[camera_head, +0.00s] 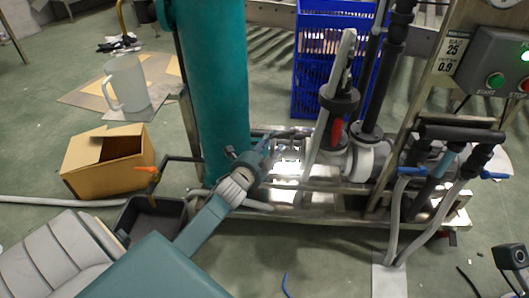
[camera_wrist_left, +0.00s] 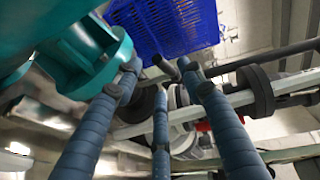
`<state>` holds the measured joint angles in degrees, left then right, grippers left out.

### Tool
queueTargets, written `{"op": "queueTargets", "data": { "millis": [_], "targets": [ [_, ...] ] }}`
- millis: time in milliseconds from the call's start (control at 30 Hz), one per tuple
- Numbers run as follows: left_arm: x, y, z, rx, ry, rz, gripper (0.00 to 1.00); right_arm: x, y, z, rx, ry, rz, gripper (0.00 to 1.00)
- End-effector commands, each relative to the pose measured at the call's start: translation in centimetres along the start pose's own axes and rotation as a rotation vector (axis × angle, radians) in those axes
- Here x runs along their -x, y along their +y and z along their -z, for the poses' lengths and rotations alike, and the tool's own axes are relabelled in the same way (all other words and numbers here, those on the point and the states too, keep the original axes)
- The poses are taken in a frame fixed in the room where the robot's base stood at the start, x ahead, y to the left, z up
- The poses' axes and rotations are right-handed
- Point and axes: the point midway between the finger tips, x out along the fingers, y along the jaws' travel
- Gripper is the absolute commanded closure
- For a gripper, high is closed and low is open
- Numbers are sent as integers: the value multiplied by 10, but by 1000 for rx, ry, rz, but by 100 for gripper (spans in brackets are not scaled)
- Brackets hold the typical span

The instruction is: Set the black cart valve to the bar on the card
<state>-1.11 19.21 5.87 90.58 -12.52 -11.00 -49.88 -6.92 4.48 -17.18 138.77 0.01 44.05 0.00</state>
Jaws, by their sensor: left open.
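My left gripper (camera_head: 266,146) is open beside the teal column, with its fingers toward the cart's pipework. In the left wrist view its blue-grey fingers (camera_wrist_left: 160,78) are spread with nothing between them. Ahead of them is a black round collar (camera_wrist_left: 256,92) on a pale pipe, with a red part (camera_wrist_left: 204,126) near it. In the head view the black collar (camera_head: 339,99) sits right of the gripper, above the red part (camera_head: 336,131). I cannot tell which black fitting is the valve. The card (camera_head: 453,52) on the cart post reads 25 and 0.9. My right gripper is not in view.
The teal column (camera_head: 212,90) stands close by the left gripper. A blue crate (camera_head: 318,62) stands behind the cart. A cardboard box (camera_head: 108,163), a dark tray (camera_head: 150,222) and a clear jug (camera_head: 126,84) are at left. A control box (camera_head: 497,65) with buttons is at right.

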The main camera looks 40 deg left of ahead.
Motion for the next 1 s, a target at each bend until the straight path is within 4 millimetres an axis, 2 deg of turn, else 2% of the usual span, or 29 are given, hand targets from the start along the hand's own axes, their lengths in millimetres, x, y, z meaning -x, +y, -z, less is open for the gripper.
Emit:
{"op": "queueTargets", "data": {
  "millis": [100, 333, 500, 1000],
  "targets": [
    [27, 1, 0, 1, 1, -1, 60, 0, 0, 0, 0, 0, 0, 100],
    [60, 1, 0, 1, 1, -1, 60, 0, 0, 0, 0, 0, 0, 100],
    [68, 0, 0, 2, 0, 0, 60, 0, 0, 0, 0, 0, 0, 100],
    [68, 0, 1, 3, 1, 1, 60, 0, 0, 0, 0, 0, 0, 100]
  ]
}}
